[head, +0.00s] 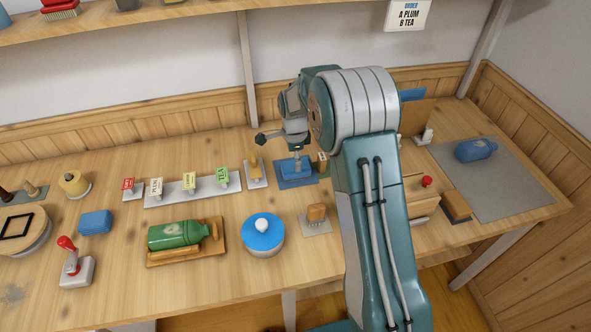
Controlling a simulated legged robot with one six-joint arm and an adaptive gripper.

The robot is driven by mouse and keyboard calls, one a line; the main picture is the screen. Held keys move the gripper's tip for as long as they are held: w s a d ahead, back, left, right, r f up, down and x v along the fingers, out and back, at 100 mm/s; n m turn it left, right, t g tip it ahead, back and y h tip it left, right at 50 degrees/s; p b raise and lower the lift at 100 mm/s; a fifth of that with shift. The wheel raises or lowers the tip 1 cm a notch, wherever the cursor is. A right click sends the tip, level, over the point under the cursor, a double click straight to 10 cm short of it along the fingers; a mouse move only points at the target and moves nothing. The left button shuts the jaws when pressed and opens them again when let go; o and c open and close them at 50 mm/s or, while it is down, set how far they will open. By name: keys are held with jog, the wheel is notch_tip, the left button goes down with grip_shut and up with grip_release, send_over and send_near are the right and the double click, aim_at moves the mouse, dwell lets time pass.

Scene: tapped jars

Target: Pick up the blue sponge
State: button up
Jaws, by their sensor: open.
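A blue sponge-like block (95,222) lies flat on the wooden table at the left, left of the green jar. A second blue block (293,167) sits on a blue mat (311,181) near the back middle; I cannot tell from its look whether it is a sponge. My gripper (279,139) is open above the table at the back middle, close to this second block in the picture. It is well to the right of the left block and holds nothing that I can see. My arm hides part of the table behind it.
A green jar (175,236) lies on a wooden board. A red-handled stamp-like tool (75,265) stands in front of the left block. Several label cards stand on a grey strip (194,192). A blue-lidded pot (262,236) stands mid-table. A blue jar (476,150) lies on a grey mat.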

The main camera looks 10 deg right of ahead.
jog(key=f, duration=0.3)
jog(key=shift+d+f, duration=0.2)
jog(key=shift+f, duration=0.15)
jog(key=c, duration=0.8)
jog(key=shift+r, duration=0.15)
jog(key=shift+r, duration=0.25)
notch_tip(320, 180, up, 2)
jog(key=shift+w+r, duration=0.1)
jog(key=shift+r, duration=0.1)
jog(key=s+a+r, duration=0.1)
jog(key=a+r, duration=0.1)
jog(key=r, duration=0.1)
jog(key=s+a+r, duration=0.1)
jog(key=r, duration=0.1)
jog(key=shift+s+a+r, duration=0.1)
jog(key=shift+s+a, duration=0.1)
jog(key=shift+s, duration=0.1)
jog(key=s+a+r, duration=0.1)
jog(key=s+a, duration=0.1)
jog(key=s+a+r, duration=0.2)
jog(key=a, duration=0.1)
jog(key=s+a+r, duration=0.1)
jog(key=s+a, duration=0.1)
jog(key=a, duration=0.1)
jog(key=shift+r, duration=0.4)
